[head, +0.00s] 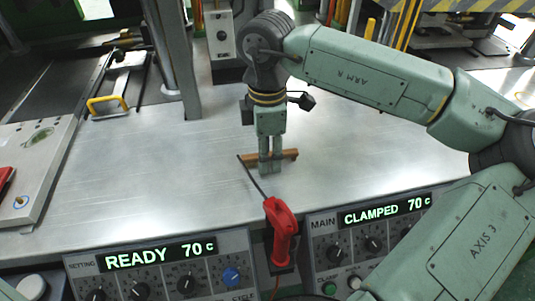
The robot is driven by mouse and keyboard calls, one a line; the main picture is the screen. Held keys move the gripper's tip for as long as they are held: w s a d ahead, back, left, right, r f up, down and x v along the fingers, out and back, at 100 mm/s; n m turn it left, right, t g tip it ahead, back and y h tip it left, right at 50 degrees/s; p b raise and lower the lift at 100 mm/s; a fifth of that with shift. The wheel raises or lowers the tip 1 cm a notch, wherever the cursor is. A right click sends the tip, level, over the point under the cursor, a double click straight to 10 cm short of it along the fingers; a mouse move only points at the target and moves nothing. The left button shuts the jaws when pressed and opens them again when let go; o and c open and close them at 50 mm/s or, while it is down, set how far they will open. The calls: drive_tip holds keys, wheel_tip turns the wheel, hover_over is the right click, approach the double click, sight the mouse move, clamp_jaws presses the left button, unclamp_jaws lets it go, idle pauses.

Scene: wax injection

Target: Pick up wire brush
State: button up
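A wooden brown bar, apparently the wire brush (290,155), lies across the metal table in the head view, just above the red tool. My gripper (270,168) points straight down at it. Its two fingers are close together with a narrow gap between them, and they cover the middle of the brush. Both ends of the brush show, one on each side of the fingers. I cannot tell whether the fingers grip the brush or only stand in front of it. The bristles cannot be made out.
A red-handled tool (280,225) with a thin dark rod stands at the table's front edge, close below my gripper. Control panels (185,283) line the front. A metal post (172,60) and a plate with a yellow handle (106,102) are at left. The table's left-middle is clear.

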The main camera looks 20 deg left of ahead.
drive_tip(key=shift+c, duration=0.4)
clamp_jaws()
wheel_tip(320, 180, up, 10)
drive_tip(key=b, duration=0.2)
drive_tip(key=c, duration=0.5)
unclamp_jaws()
clamp_jaws()
